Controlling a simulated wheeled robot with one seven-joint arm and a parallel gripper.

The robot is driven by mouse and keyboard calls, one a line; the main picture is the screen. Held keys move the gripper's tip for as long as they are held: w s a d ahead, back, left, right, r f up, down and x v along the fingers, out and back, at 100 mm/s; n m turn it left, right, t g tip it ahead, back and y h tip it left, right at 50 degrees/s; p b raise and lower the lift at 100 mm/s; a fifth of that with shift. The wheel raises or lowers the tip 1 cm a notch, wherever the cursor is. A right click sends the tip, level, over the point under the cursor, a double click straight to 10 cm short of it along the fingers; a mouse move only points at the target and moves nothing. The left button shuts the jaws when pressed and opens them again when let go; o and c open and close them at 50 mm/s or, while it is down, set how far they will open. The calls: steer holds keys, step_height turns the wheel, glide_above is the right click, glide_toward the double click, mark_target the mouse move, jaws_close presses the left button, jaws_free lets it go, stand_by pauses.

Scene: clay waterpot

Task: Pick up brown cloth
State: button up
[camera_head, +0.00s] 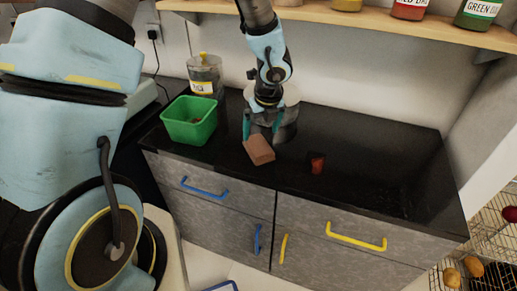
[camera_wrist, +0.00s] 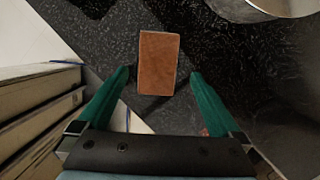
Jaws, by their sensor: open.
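The brown cloth (camera_head: 259,150) looks like a folded, block-shaped piece near the front edge of the black counter. In the wrist view the cloth (camera_wrist: 158,58) lies ahead of and between the green fingertips, with its long side running away from me. My gripper (camera_head: 261,130) is open, with its fingers pointing down at the cloth. In the wrist view my gripper (camera_wrist: 159,76) has dark counter visible on both sides of the cloth, and neither finger clearly touches it. The exact height above the counter is hard to tell.
A grey metal pot (camera_head: 289,122) stands just behind my gripper; its rim (camera_wrist: 270,8) shows at upper right in the wrist view. A green bin (camera_head: 190,122) and a jar (camera_head: 204,75) stand left. A small red item (camera_head: 317,164) lies right. The right counter is clear.

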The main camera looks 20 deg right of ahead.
mark_target(259, 145)
steer(key=shift+s+x, duration=0.2)
steer(key=shift+x, duration=1.35)
steer(key=shift+s+x, duration=0.2)
steer(key=shift+x, duration=1.3)
steer(key=shift+a, duration=0.15)
steer(key=shift+c, duration=0.2)
steer(key=c, duration=1.2)
step_height(259, 145, up, 10)
steer(key=shift+p, duration=0.6)
